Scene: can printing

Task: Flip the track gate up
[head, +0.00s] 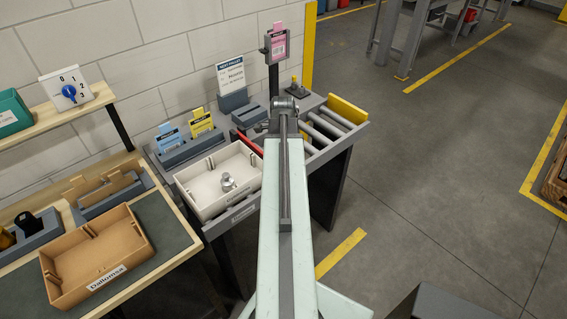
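A short roller track (325,130) runs along the bench beyond my arm. A red bar (246,144) lies low beside my arm, between the white tray and the rollers; it looks like the track gate, but my arm hides part of it. A yellow plate (347,110) stands at the right end of the rollers. My arm reaches straight out over the bench, and my gripper (285,104) is at its far end, above the track area. The gripper is small and seen from behind, so its fingers cannot be made out.
A white tray (191,188) holding a small metal piece (228,182) sits left of my arm. Card holders (187,149) and a pink sign on a post (277,45) stand behind. A brown tray (57,278) is on the left table.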

